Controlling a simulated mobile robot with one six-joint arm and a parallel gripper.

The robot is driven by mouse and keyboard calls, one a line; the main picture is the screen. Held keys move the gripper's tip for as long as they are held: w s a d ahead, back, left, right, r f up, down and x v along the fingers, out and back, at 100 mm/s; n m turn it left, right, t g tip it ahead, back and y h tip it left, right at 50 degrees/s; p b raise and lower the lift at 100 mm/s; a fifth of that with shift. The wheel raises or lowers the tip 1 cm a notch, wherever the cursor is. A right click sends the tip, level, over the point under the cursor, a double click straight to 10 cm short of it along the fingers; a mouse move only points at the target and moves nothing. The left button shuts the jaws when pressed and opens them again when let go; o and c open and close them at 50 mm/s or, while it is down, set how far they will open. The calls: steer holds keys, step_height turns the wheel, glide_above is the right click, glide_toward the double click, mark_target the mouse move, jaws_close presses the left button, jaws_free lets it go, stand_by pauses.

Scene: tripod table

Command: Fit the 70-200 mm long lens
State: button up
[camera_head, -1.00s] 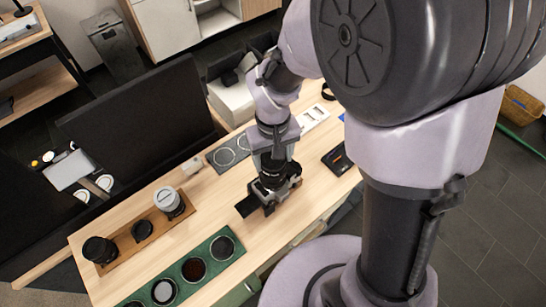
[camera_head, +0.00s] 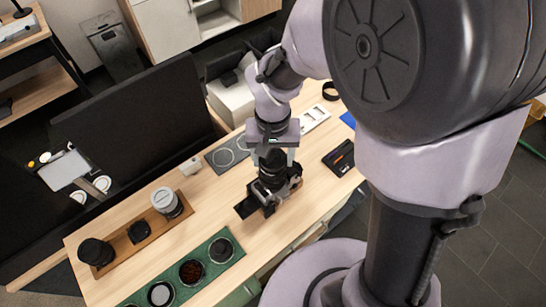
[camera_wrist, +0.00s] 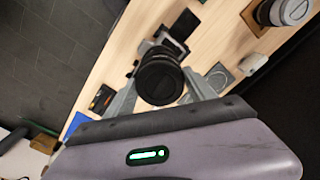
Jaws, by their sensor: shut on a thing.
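My gripper (camera_head: 272,160) points down above the front middle of the table, its fingers on either side of a black lens (camera_head: 271,165). In the wrist view, the fingers of my gripper (camera_wrist: 160,92) close on the sides of this round black lens (camera_wrist: 160,80). The black camera (camera_head: 272,194) is directly below the lens on the table; I cannot tell whether they are joined. The camera shows partly behind the lens in the wrist view (camera_wrist: 172,30). A pale grey lens (camera_head: 167,202), likely the long one, stands upright on the wooden rack (camera_head: 120,243).
A green tray (camera_head: 205,254) with round filters lies in front. A grey mat (camera_head: 213,158) with ring outlines lies behind. A black case (camera_head: 340,157) lies right.

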steer(key=shift+s+f+m, duration=0.1)
steer(key=shift+m, duration=0.6)
steer(key=o, duration=1.8)
step_height(320, 180, up, 7)
steer(key=p, duration=0.5)
